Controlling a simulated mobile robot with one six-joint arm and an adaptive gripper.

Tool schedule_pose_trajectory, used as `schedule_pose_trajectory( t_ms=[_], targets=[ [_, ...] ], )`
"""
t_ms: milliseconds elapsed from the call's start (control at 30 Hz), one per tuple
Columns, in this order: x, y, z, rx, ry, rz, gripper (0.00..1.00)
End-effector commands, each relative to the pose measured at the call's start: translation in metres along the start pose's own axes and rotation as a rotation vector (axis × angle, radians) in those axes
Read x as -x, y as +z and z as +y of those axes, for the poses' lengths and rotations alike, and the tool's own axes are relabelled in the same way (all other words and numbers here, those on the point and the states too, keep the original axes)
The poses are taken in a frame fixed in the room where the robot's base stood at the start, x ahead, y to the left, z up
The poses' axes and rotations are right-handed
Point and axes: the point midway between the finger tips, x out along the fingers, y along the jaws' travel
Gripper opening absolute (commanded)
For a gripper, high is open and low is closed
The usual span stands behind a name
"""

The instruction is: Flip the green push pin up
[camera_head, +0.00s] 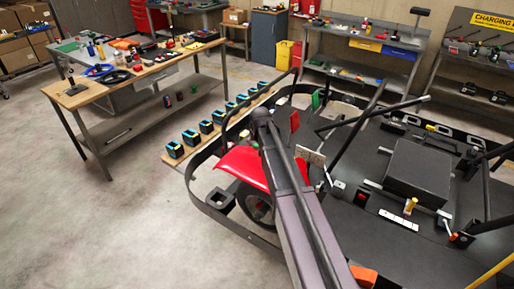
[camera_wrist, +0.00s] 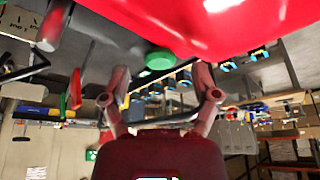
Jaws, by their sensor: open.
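A round green piece, which looks like the green push pin (camera_wrist: 160,59), shows in the wrist view just under the red bodywork. It appears between and beyond the fingertips of my gripper (camera_wrist: 162,76). The two fingers are spread apart and nothing is between them that I can see held. I cannot tell whether the pin is up or down. Another small green part (camera_head: 315,99) stands on the kart in the head view.
The red fender (camera_head: 243,168) is close to my arm, and its red surface (camera_wrist: 220,22) fills the top of the wrist view. A red upright panel (camera_head: 294,121) and the kart's black tube frame surround the reach. Several black-and-blue boxes (camera_head: 191,137) line a board beside the kart.

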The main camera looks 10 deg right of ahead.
Motion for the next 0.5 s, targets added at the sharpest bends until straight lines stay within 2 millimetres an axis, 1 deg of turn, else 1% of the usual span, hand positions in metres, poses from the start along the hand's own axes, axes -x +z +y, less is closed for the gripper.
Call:
schedule_pose_trajectory(
  t_ms=[33,133,500],
  targets=[
    [-0.0043,0.0004,0.0002,0.0,0.0,0.0,0.79],
    [-0.0065,0.0002,0.0003,0.0,0.0,0.0,0.79],
    [-0.0069,0.0,0.0009,-0.001,0.0,0.0,0.79]
  ],
)
